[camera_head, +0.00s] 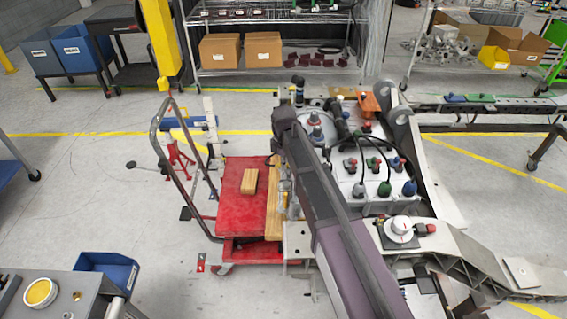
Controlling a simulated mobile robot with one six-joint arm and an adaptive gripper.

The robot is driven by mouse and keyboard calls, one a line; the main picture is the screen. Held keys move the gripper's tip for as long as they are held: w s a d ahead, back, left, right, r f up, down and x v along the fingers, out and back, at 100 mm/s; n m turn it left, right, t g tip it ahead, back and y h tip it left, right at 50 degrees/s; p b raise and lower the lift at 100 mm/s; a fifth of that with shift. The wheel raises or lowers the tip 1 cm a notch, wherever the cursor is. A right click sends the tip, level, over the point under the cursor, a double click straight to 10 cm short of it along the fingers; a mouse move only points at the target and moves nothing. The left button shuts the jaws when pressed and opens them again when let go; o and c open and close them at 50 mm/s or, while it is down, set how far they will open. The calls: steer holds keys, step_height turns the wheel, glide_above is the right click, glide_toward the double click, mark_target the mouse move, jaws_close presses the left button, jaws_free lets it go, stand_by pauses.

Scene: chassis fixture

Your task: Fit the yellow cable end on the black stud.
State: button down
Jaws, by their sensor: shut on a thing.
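The chassis fixture (372,205) stands right of centre, with my long dark arm link crossing in front of its left side. Black cables arch over its pale top to a green cable end (384,189), a blue cable end (410,188) and a grey cable end (359,190). Behind these is a row of small red, green and blue fittings on dark bases. I cannot make out a yellow cable end or the black stud. My gripper cannot be made out; the arm and crowded fittings hide that area.
A red cart (232,205) with a wooden block (249,181) stands just left of the fixture. A white dial (401,229) sits on the front rail. A grey bench (60,297) with a yellow disc is at bottom left.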

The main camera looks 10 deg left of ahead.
steer(key=shift+f, duration=0.1)
stand_by(0.3)
steer(key=shift+c, duration=2.4)
jaws_free()
step_height(320, 180, up, 7)
steer(key=p, duration=0.7)
steer(key=s+d+m, duration=0.5)
steer(key=d+m, duration=0.2)
steer(key=d, duration=0.4)
steer(key=s+d+m, duration=0.6)
steer(key=d+m, duration=0.1)
steer(key=d, duration=0.4)
steer(key=s+d+m, duration=0.5)
steer(key=d+m, duration=0.1)
steer(key=d, duration=0.6)
steer(key=shift+s+m, duration=0.2)
steer(key=shift+m, duration=0.2)
